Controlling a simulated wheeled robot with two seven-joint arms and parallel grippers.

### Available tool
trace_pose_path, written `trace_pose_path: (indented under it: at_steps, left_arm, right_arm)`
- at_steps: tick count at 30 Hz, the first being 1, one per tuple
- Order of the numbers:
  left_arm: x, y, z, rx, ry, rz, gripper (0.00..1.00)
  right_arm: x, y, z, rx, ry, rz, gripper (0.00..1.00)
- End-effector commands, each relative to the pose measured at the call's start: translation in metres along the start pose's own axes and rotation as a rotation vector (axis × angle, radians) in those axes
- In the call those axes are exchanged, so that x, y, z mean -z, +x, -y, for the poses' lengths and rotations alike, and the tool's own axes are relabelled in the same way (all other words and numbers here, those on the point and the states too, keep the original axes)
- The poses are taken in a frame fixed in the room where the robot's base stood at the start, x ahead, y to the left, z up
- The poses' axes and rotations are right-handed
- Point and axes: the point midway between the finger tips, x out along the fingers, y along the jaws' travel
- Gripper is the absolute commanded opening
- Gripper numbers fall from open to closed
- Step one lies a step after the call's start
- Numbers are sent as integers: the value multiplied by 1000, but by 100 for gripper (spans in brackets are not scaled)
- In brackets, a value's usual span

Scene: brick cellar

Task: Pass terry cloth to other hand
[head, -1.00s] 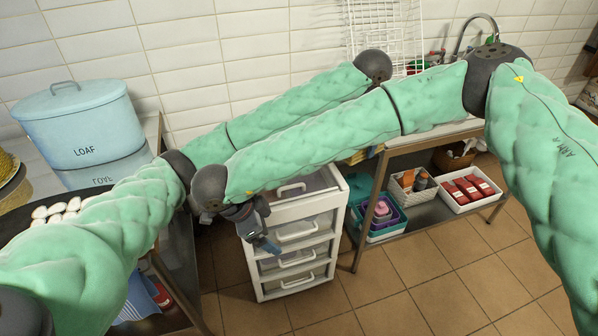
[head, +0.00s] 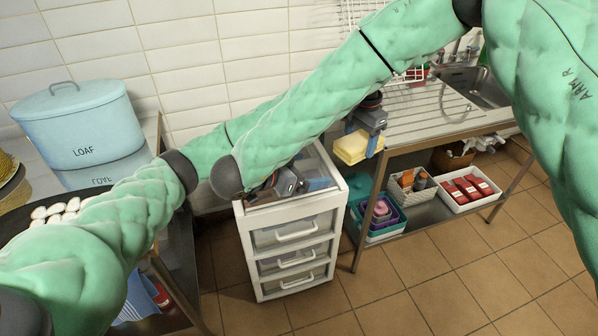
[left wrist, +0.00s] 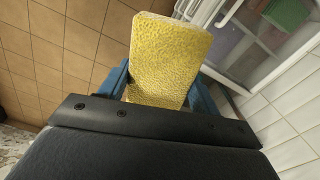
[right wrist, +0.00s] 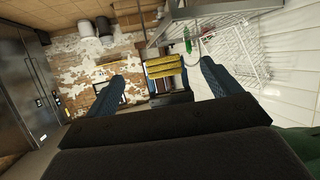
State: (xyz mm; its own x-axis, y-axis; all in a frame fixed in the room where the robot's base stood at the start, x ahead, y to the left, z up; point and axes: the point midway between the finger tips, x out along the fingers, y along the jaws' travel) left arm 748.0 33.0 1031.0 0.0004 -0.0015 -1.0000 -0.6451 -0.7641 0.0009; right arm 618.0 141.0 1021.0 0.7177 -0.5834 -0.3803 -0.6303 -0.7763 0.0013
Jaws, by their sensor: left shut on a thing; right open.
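The terry cloth (head: 357,147) is a yellow folded pad. My left gripper (head: 372,140) is shut on it and holds it in the air between the drawer unit and the sink counter. In the left wrist view the cloth (left wrist: 168,62) stands up out of the blue fingers, which are partly hidden by it. My right gripper (head: 312,184) is open and empty, over the drawer unit's top, left of the cloth and apart from it. In the right wrist view its blue fingers (right wrist: 161,72) are spread, with the cloth (right wrist: 163,66) in line between them, farther off.
A white drawer unit (head: 290,238) stands under my right gripper. The steel sink counter (head: 425,118) is to the right, with a shelf holding a white tray (head: 468,193), a basket (head: 412,188) and teal tubs (head: 384,222). A blue LOAF bin (head: 85,125) stands at left.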

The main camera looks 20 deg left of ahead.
Motion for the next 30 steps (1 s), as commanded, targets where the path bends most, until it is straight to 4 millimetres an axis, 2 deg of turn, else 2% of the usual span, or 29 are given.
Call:
trace_pose_path:
  at_steps: [9,18,24,30]
  left_arm:
    - [0,0,0,0,0,0,45]
    - [0,0,0,0,0,0,45]
    - [0,0,0,0,0,0,45]
    - [0,0,0,0,0,0,45]
  right_arm:
    - [20,48,0,-2,3,2,89]
    - [36,86,0,0,1,2,89]
    - [37,101,0,-1,0,2,89]
    - [37,103,0,0,1,2,89]
